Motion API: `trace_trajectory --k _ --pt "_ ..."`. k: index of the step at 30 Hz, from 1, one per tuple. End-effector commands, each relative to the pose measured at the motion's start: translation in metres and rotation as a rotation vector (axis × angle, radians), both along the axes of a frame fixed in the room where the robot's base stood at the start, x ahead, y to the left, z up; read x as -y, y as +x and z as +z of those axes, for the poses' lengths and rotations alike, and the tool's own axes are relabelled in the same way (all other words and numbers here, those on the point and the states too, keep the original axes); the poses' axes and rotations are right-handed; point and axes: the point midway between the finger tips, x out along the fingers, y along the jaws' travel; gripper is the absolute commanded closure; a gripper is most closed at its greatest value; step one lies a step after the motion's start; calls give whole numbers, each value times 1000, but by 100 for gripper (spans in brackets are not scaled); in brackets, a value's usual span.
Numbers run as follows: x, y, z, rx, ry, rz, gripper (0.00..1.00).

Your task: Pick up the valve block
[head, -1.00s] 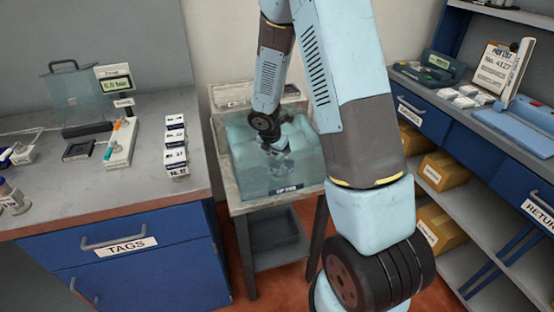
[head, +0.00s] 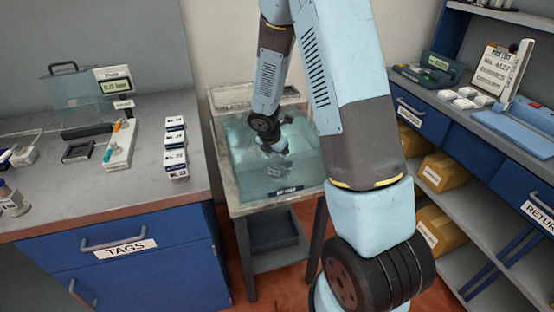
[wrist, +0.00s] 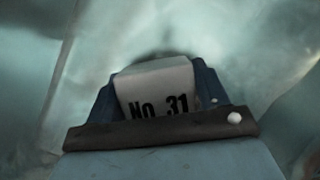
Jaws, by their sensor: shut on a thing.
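The valve block (wrist: 157,88) is a pale block with "No 31" on its face. It sits between the dark fingers of my gripper (wrist: 160,100) in the wrist view. My gripper is shut on it. In the head view, my gripper (head: 278,152) points down inside a clear tank of water (head: 245,172), near its middle. The block there is small and blurred by the water, so I cannot tell whether it touches the tank floor.
The tank stands on a small table between two benches. The left bench (head: 110,195) carries a gauge (head: 115,84) and several labelled white blocks (head: 175,145). The right bench holds a pick list (head: 495,66) and several white pieces (head: 460,98).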

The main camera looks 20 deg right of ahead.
Motion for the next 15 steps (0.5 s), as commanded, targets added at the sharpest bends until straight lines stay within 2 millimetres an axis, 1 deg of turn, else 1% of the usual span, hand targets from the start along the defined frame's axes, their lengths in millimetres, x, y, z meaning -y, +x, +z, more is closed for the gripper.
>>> trace_trajectory --k 5,15 --pt "1 1 14 3 0 -2 100" --pt "1 1 67 5 0 -3 100"
